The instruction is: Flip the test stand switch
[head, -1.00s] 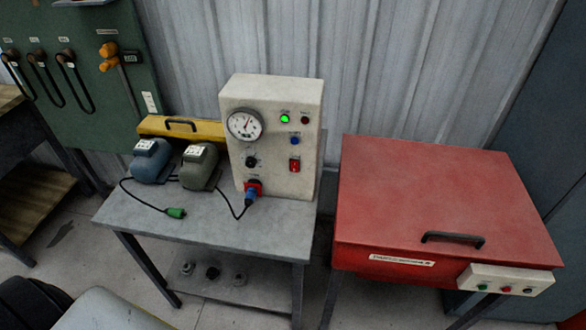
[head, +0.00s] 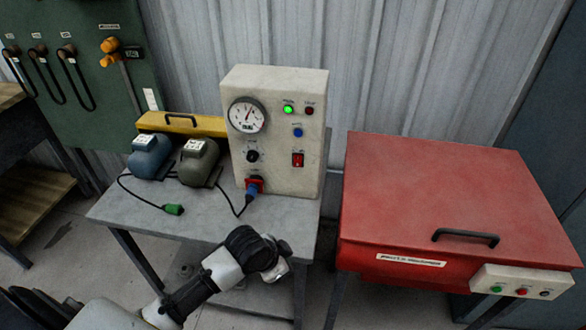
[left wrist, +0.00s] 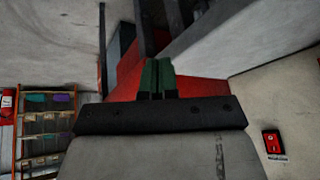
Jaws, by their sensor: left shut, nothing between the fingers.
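The test stand (head: 275,135) is a cream upright box on a grey metal table. Its red rocker switch (head: 298,160) is on the right side of the front panel, below a blue button and a lit green lamp. A red switch also shows on a pale panel in the left wrist view (left wrist: 272,142), at the right edge. My left arm reaches up in front of the table in the head view, its gripper end not clearly shown. In the left wrist view my left gripper (left wrist: 157,78) is shut and empty, apart from the switch. My right gripper is in no view.
A blue motor (head: 149,153) and a grey-green motor (head: 198,160) sit on the grey table (head: 240,225), with cables and a green plug (head: 173,209). A yellow case (head: 180,124) lies behind. A red cabinet (head: 440,190) stands to the right.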

